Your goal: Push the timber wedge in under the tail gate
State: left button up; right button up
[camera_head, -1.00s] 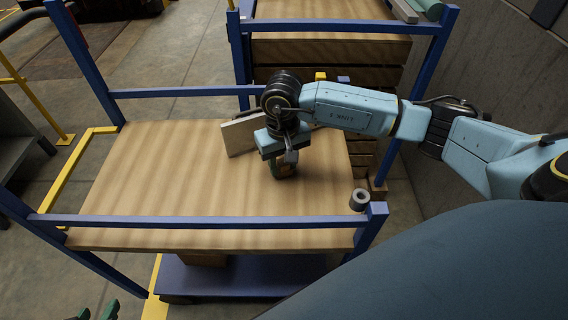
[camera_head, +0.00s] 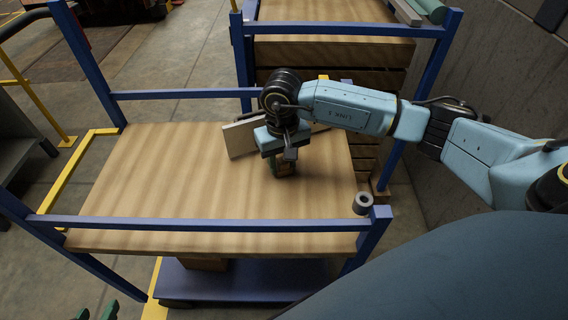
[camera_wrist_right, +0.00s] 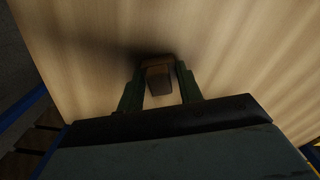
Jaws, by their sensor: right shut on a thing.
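My right gripper (camera_head: 283,172) points down over the wooden deck of the blue-framed cart, its green fingers low at the deck. It is shut on a small brown block, seen between the fingers in the right wrist view (camera_wrist_right: 158,82), which I take to be the timber wedge. A pale flat board (camera_head: 242,138), perhaps the tail gate, stands behind the gripper and is partly hidden by it. Whether the block touches the board cannot be seen. My left gripper (camera_head: 96,313) shows only as two green fingertips, apart, at the bottom left edge.
The cart deck (camera_head: 160,180) is clear to the left. A blue rail (camera_head: 200,222) runs along the near side. A grey ring (camera_head: 363,202) sits at the near right corner. Another cart with timber (camera_head: 330,50) stands behind, and a wall is at the right.

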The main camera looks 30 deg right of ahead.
jog(key=shift+w+d+b, duration=0.15)
jog(key=shift+w+b, duration=0.5)
jog(key=shift+w, duration=0.3)
jog(key=o, duration=1.1)
jog(key=shift+c, duration=0.2)
